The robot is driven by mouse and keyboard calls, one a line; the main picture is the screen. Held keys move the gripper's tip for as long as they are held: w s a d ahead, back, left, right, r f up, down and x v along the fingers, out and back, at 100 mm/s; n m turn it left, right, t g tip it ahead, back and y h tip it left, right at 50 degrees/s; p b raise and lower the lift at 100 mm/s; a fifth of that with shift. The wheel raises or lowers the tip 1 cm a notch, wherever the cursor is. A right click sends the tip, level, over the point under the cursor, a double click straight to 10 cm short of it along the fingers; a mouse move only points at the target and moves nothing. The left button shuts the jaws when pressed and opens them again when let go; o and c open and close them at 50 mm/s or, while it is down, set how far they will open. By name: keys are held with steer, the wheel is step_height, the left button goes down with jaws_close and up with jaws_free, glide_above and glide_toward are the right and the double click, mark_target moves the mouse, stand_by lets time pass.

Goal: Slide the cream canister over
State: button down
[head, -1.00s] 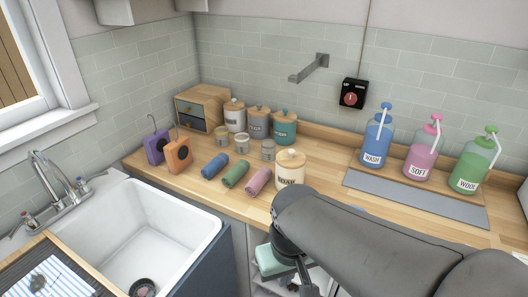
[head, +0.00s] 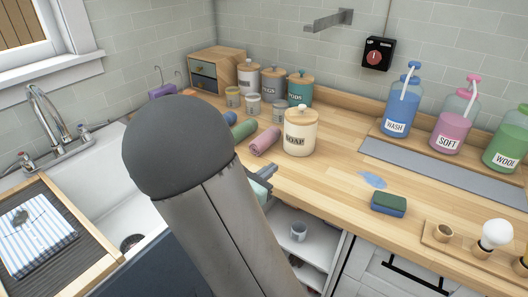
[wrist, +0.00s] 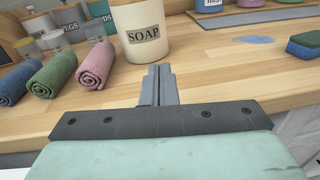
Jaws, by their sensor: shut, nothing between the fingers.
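The cream canister (head: 300,134), labelled SOAP and with a wooden lid, stands upright on the wooden counter (head: 335,180). It also shows in the wrist view (wrist: 142,38), with its top cut off by the frame. My gripper (wrist: 160,72) is shut and empty, pointing at the counter from its front edge, just short of the canister and slightly right of its middle. The fingers look apart from the canister. In the head view my gripper (head: 268,174) is partly hidden behind my arm.
Rolled pink (head: 265,141) and green (head: 243,129) towels lie left of the canister. Jars and other canisters (head: 270,85) stand behind. A blue puddle (head: 372,180) and a sponge (head: 388,203) lie to the right. The counter just right of the canister is clear.

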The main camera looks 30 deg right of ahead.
steer(key=w+n+t, duration=0.1)
steer(key=w, duration=0.1)
steer(key=p, duration=0.1)
glide_toward(293, 139)
steer(key=shift+n+t, duration=0.3)
steer(key=shift+t, duration=0.1)
steer(key=x, duration=0.6)
steer(key=shift+d+f, duration=0.25)
steer(key=shift+d, duration=0.2)
